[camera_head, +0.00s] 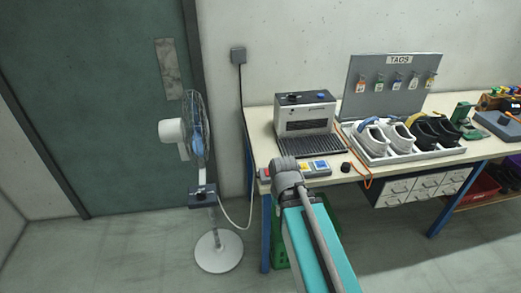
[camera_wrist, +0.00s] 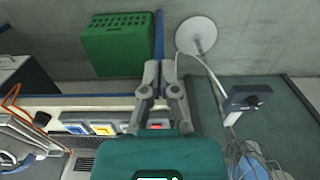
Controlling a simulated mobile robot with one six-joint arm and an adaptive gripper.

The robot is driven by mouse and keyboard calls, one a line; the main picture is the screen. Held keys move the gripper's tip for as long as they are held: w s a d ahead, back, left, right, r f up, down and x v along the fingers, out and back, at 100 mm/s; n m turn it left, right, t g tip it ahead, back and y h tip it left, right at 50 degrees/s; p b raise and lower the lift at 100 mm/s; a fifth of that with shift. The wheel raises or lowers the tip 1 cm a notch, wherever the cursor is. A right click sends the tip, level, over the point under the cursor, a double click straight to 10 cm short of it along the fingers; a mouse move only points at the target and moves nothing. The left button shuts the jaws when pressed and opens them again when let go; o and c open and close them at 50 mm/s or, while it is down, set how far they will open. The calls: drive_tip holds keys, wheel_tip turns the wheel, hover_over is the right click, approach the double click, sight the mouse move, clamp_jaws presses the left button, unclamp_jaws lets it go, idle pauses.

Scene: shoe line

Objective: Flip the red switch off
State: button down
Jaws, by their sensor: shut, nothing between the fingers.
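The red switch (camera_head: 265,172) is at the left end of a low control strip (camera_head: 318,174) on the table's front left corner, beside my arm. In the wrist view a bit of the red switch (camera_wrist: 155,127) shows between my gripper's fingers, partly hidden by the gripper body. Its on or off position is too small to tell. My gripper (camera_wrist: 160,66) is shut and empty, with its fingertips appearing past the table's front edge. In the head view my arm's end hides the fingers. I cannot tell whether they touch anything.
A standing fan (camera_head: 198,135) with a control box and cable stands left of the table. A green crate (camera_wrist: 115,45) sits on the floor.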

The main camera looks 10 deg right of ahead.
drive_tip(key=w+r+n+p, duration=0.35)
drive_tip(key=w+n, duration=0.45)
drive_tip(key=w, duration=0.4)
wheel_tip(320, 180, up, 4)
drive_tip(key=n+p, duration=0.4)
drive_tip(key=n, duration=0.6)
hover_over(269, 174)
drive_tip(key=shift+f, duration=0.1)
drive_tip(key=shift+f+b, duration=0.2)
drive_tip(key=shift+b, duration=0.15)
wheel_tip(269, 174, down, 14)
drive_tip(key=b, duration=1.3)
drive_tip(key=shift+r+b, duration=0.2)
drive_tip(key=shift+b, duration=0.15)
drive_tip(key=shift+d, duration=0.1)
